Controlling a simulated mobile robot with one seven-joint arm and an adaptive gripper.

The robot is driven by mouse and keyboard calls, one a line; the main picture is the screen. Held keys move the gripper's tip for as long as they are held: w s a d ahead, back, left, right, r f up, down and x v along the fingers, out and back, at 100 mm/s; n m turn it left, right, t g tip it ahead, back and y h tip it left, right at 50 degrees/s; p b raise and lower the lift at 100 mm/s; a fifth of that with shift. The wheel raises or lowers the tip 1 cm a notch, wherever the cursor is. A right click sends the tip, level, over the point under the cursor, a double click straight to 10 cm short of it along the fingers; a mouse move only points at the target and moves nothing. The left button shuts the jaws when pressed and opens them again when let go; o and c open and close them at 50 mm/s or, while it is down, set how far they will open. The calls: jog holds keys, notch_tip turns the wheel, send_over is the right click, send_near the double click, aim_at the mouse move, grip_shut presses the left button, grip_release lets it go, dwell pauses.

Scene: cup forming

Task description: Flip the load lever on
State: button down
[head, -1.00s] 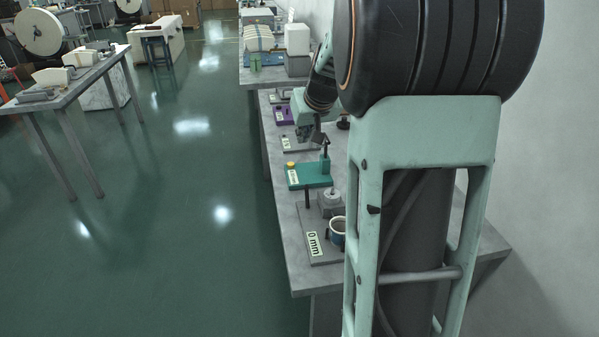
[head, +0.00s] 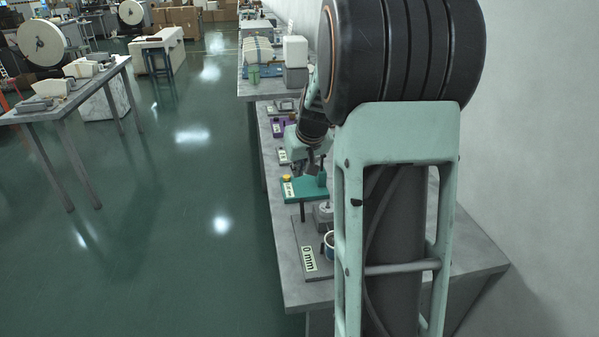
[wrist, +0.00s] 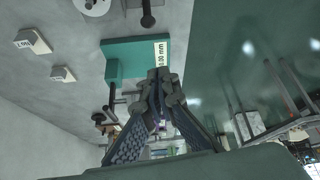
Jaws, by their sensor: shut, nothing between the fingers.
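The teal fixture (head: 303,189) stands on the bench in the head view, with a yellow button (head: 287,178), a white label and an upright teal post. In the wrist view the teal fixture (wrist: 124,62) lies just beyond the fingertips, with its label beside them. A dark rod with a round knob (wrist: 99,117) shows left of the fingers there; I cannot tell if it is the load lever. My gripper (head: 309,172) is shut and empty, close above the teal fixture. It also shows in the wrist view (wrist: 158,76). My arm hides part of the bench.
A grey fixture with a "0 mm" label (head: 309,259) and a cup (head: 329,245) stand nearer on the bench. A purple fixture (head: 288,126) sits farther back. The wall bounds the right side; open floor (head: 190,250) lies left.

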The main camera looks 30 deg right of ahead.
aim_at(301, 201)
notch_tip(301, 201, down, 7)
jog(key=shift+s, duration=0.15)
dwell(0.4)
jog(key=shift+s+r+b, duration=0.1)
jog(key=shift+s+b, duration=0.15)
jog(key=shift+b, duration=0.4)
jog(key=shift+s+b, duration=0.25)
jog(key=shift+b, duration=0.2)
jog(key=s+b, duration=0.1)
jog(key=b, duration=0.3)
jog(key=shift+s+a, duration=0.2)
jog(key=b, duration=0.2)
jog(key=s+t+b, duration=0.1)
jog(key=b, duration=0.2)
jog(key=shift+a+f+t, duration=0.15)
jog(key=shift+f+t, duration=0.05)
jog(key=shift+t, duration=0.1)
jog(key=shift+s+a+r+h, duration=0.15)
jog(key=shift+r+h, duration=0.15)
jog(key=shift+r, duration=0.25)
